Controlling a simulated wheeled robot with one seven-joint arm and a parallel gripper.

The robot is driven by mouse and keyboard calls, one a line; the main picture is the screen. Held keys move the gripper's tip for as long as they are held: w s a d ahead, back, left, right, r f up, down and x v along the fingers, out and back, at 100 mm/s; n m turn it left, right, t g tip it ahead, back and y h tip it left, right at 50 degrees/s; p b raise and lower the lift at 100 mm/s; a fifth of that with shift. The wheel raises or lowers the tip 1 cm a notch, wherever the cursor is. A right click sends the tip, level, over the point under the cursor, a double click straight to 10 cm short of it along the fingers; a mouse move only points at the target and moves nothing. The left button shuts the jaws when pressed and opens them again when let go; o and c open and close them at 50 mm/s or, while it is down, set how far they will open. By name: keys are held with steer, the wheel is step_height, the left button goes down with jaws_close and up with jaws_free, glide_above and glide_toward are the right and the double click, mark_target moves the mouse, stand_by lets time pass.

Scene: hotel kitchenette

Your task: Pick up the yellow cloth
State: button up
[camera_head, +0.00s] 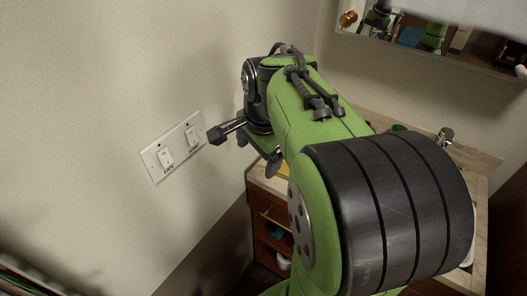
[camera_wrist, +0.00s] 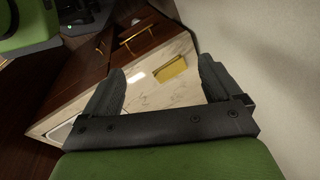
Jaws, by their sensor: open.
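The yellow cloth (camera_wrist: 171,69) shows in the wrist view as a small folded yellow piece lying on the pale marble-look counter top (camera_wrist: 150,95). It appears between the fingers of my gripper (camera_wrist: 163,70), beyond their tips. My gripper is open and empty, with some gap to the cloth; the exact distance is hard to tell. In the head view my gripper (camera_head: 243,151) is near the wall, and my arm hides most of the counter. A small yellow patch (camera_head: 284,171) beside the arm may be part of the cloth.
A wall with a white switch plate (camera_head: 173,147) stands close to my gripper. Dark wood drawers (camera_head: 271,222) with brass handles (camera_wrist: 137,33) lie under the counter. A faucet (camera_head: 445,137) and a mirror (camera_head: 430,38) are at the back right.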

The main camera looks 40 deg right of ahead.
steer(key=d+f+m+y+b, duration=0.1)
steer(key=d+f+m, duration=0.1)
steer(key=d+m, duration=0.35)
steer(key=w+d+f+m+t+y+b, duration=0.1)
steer(key=d+f+m, duration=0.25)
steer(key=d, duration=0.35)
steer(key=d+f+m+b, duration=0.1)
steer(key=d+m, duration=0.4)
steer(key=d, duration=0.1)
steer(key=b+x, duration=0.1)
steer(key=x, duration=0.2)
steer(key=b+x, duration=0.2)
steer(key=x, duration=0.2)
steer(key=b+x, duration=0.2)
steer(key=x, duration=0.1)
steer(key=shift+w+a+f, duration=0.2)
steer(key=shift+w+a, duration=0.05)
steer(key=shift+a, duration=0.1)
steer(key=b+x, duration=0.1)
steer(key=x, duration=0.1)
steer(key=b+x, duration=0.2)
steer(key=x, duration=0.1)
steer(key=shift+w+a+f, duration=0.1)
steer(key=shift+a+f, duration=0.15)
steer(key=shift+r, duration=0.15)
